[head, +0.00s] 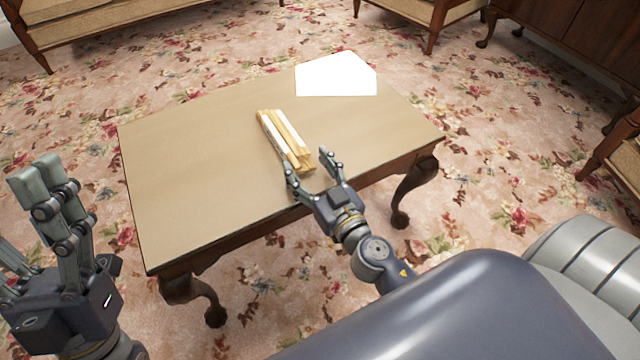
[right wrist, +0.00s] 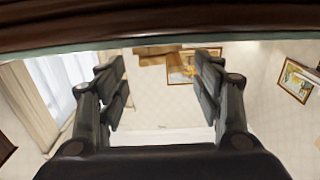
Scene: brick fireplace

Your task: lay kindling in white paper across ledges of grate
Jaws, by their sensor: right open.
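The kindling (head: 281,137), a small bundle of pale wooden sticks, lies on the low table (head: 190,170). The white paper (head: 337,76) lies flat near the table's far edge, apart from the sticks. My right gripper (head: 308,162) is open by the near end of the kindling, at the table's near edge. In the right wrist view its fingers (right wrist: 162,90) stand wide apart with no stick seen between them. I cannot tell whether it touches the sticks. My left gripper (head: 28,218) is open and seems empty at the lower left, partly cut off. The grate is not in view.
The left half of the tabletop is bare. Flowered carpet (head: 480,150) surrounds the table. A sofa (head: 120,25) and a chair (head: 425,12) stand at the back, with a dark cabinet (head: 560,40) at the upper right. A dark wooden edge (right wrist: 150,22) crosses the top of the right wrist view.

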